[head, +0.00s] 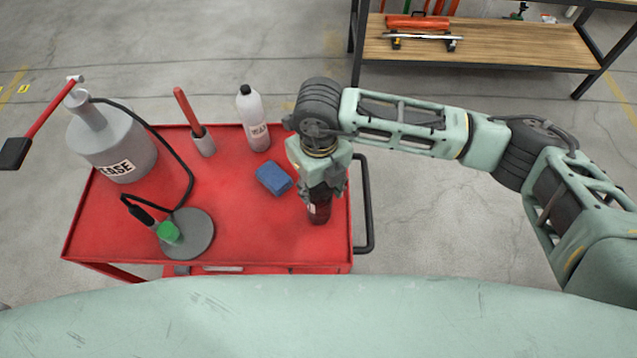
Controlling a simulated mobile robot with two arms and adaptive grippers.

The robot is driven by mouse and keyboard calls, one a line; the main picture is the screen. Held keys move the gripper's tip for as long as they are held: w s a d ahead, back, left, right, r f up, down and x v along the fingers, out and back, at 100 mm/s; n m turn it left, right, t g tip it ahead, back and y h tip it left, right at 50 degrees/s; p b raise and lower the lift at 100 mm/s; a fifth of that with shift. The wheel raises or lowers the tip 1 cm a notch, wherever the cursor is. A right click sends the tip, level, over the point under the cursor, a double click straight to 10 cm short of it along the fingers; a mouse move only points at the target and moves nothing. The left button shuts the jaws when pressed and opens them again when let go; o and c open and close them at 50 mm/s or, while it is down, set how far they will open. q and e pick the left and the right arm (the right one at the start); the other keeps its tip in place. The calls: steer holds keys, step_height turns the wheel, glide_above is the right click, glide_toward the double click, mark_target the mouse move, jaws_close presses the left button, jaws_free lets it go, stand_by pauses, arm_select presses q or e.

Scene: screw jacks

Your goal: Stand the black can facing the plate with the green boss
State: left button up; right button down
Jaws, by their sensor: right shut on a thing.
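The black can (319,213) is upright at the right part of the red cart top, with a small red and white label visible. My right gripper (321,192) points down and is shut on its upper part, which the fingers hide. I cannot tell whether its base touches the cart. The grey round plate (199,236) lies at the front left of the cart top, with the green boss (168,232) and a black handle on its left side. The can is to the right of the plate, with clear red surface between them. My left gripper is not in view.
On the red cart (245,222) are a blue block (273,178), a white bottle (256,135), a red-handled tool in a grey cup (203,142), and a grey canister (121,150) with a black hose. A dark handle (366,205) runs along the cart's right side.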

steer(key=shift+f, duration=0.3)
steer(key=c, duration=0.9)
jaws_free()
steer(key=shift+c, duration=0.2)
